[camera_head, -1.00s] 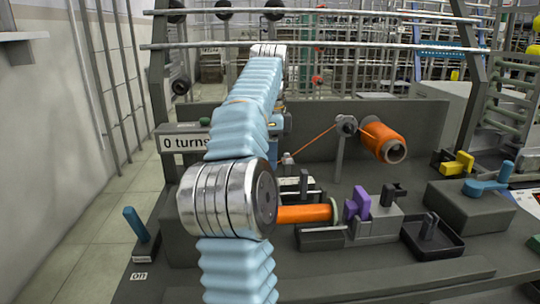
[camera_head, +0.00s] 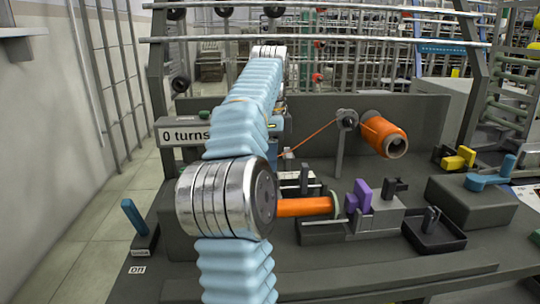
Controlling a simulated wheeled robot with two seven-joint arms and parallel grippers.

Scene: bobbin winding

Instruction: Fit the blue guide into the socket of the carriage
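My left arm rises through the middle of the head view and reaches over the winding machine. Its gripper (camera_head: 276,126) is mostly hidden behind the forearm, so its fingers cannot be made out. A small blue piece (camera_head: 273,150), apparently the blue guide, shows just below the gripper at the forearm's right edge; whether it is held cannot be told. The orange thread runs down towards it. The carriage and its socket are not clearly visible; a dark block with a pale top (camera_head: 296,178) stands below, partly covered by the arm. My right gripper is not in view.
An orange bobbin core (camera_head: 303,207) lies right of my elbow, beside a purple part (camera_head: 358,196). An orange spool (camera_head: 384,134) and pulley (camera_head: 347,119) stand behind. A dark tray (camera_head: 434,234), a block with a blue lever (camera_head: 490,180) and a blue switch (camera_head: 134,217) flank it.

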